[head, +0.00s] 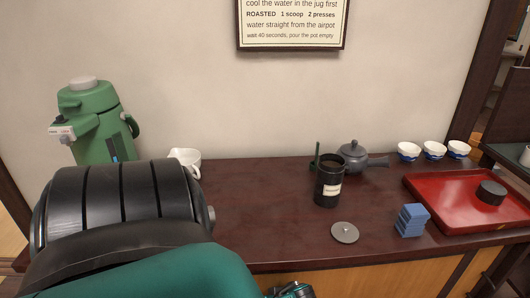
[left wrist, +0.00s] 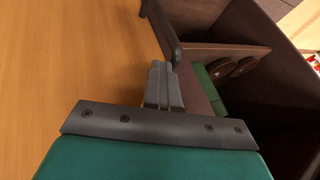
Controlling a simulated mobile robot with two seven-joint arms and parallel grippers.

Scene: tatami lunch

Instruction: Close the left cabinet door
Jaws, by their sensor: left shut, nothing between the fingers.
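In the left wrist view my left gripper (left wrist: 166,72) is shut and empty. Its fingertips are at a dark upright edge with a rounded dark piece, which looks like the edge or handle of the left cabinet door; I cannot tell whether they touch. A plain orange wood surface (left wrist: 80,70) fills the left side; I cannot tell if it is door or floor. To the right, the dark cabinet interior (left wrist: 265,70) is exposed, so the cabinet stands open. In the head view the cabinet's wood front (head: 350,283) shows only as a strip below the counter.
The dark counter (head: 270,215) holds a green airpot (head: 95,125), white jug (head: 188,158), black canister (head: 328,184), grey teapot (head: 353,157), metal lid (head: 345,232), blue blocks (head: 411,220) and red tray (head: 450,205). Green items with round brown parts (left wrist: 222,70) sit inside the cabinet.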

